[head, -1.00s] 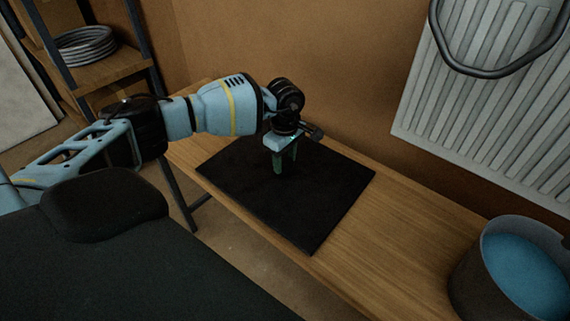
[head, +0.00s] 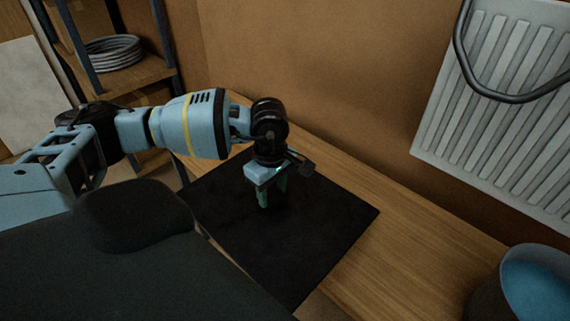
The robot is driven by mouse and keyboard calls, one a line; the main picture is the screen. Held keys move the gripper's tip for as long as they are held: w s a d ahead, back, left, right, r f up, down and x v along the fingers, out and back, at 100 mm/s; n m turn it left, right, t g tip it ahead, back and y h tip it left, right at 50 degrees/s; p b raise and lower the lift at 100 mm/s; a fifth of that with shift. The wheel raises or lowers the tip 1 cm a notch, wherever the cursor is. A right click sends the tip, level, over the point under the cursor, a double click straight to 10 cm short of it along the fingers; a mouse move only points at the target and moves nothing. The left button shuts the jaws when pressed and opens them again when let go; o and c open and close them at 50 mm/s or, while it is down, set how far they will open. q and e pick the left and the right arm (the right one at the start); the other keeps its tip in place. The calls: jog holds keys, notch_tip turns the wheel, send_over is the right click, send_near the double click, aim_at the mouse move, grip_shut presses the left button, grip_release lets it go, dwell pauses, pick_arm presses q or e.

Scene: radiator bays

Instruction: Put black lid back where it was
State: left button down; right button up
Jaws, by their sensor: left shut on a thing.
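The black lid (head: 310,235) is a flat dark square slab, seen in the head view over the wooden bench (head: 405,235). My left gripper (head: 272,193) points down at the middle of the slab, its greenish fingers shut on it; the exact grip point is too dark to make out. The slab looks roughly level, its near corner reaching out to the bench's front edge or past it. How far it is above the bench top is hard to tell. My right gripper is not in view.
A dark round tub (head: 489,303) with blue contents stands open at the right end of the bench. A white radiator (head: 495,110) with a dark hose hangs on the brown wall behind. A shelf (head: 130,73) with a coil (head: 113,53) is at the back left.

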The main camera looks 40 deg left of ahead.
aim_at(265, 211)
pick_arm(q)
jog(key=shift+s+r, duration=0.1)
jog(key=shift+s, duration=0.95)
jog(key=shift+s+d+r, duration=0.1)
jog(key=shift+s, duration=0.45)
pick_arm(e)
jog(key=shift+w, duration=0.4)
